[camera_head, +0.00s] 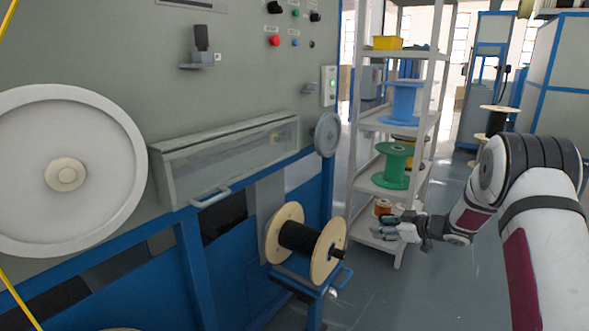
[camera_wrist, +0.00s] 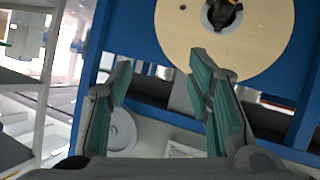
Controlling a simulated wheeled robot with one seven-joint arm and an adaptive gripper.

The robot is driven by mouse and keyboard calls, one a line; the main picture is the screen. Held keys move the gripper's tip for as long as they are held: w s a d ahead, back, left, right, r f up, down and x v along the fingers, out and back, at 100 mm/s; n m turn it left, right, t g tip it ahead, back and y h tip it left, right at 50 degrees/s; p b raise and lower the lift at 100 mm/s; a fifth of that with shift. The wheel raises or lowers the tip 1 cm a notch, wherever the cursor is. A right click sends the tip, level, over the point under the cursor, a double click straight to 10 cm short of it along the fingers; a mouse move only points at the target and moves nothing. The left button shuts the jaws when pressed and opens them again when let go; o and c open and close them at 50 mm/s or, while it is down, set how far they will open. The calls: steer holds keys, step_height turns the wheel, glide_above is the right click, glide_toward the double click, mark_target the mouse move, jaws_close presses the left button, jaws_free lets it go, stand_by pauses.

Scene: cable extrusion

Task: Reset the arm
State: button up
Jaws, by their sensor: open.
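My gripper (camera_head: 390,227) is at the end of my arm, which reaches in from the right in the head view. It is in front of the lower part of the shelf rack. In the wrist view my gripper (camera_wrist: 165,85) shows two green-padded fingers spread apart with nothing between them. Beyond the fingers is the pale round flange of a spool (camera_wrist: 225,35) with a dark hub. In the head view a wooden spool with black cable (camera_head: 300,238) sits on a blue holder at the machine's front, left of my gripper and apart from it.
The grey and blue machine (camera_head: 240,80) fills the left, with a large white wheel (camera_head: 100,130) and a clear-fronted cover (camera_head: 225,160). A shelf rack (camera_head: 430,90) holds a green spool (camera_head: 393,165) and a blue spool (camera_head: 402,102). Grey floor (camera_head: 440,290) is open below my arm.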

steer(key=s+d+r+m+t+h, duration=0.1)
steer(key=d+r+m+h, duration=0.15)
steer(key=r, duration=0.45)
steer(key=s+d+r+m+h, duration=0.1)
steer(key=r+h, duration=0.3)
steer(key=r, duration=0.4)
steer(key=s+r+m+g+h, duration=0.2)
steer(key=s+r+m+h, duration=0.2)
steer(key=s+r, duration=0.6)
steer(key=s+a+f+m+g+y, duration=0.1)
steer(key=s+a+f+g, duration=0.3)
steer(key=s, duration=1.2)
steer(key=s+a+m+g+y, duration=0.15)
steer(key=s+a, duration=0.45)
steer(key=s, duration=1.1)
steer(key=s+a+f+g+y, duration=0.1)
steer(key=s+a+f+g, duration=0.3)
steer(key=s, duration=1.2)
step_height(320, 180, up, 36)
steer(key=t+p, duration=0.4)
steer(key=p, duration=2.9)
steer(key=shift+s+a, duration=0.2)
steer(key=shift+s, duration=0.1)
steer(key=shift+r, duration=0.1)
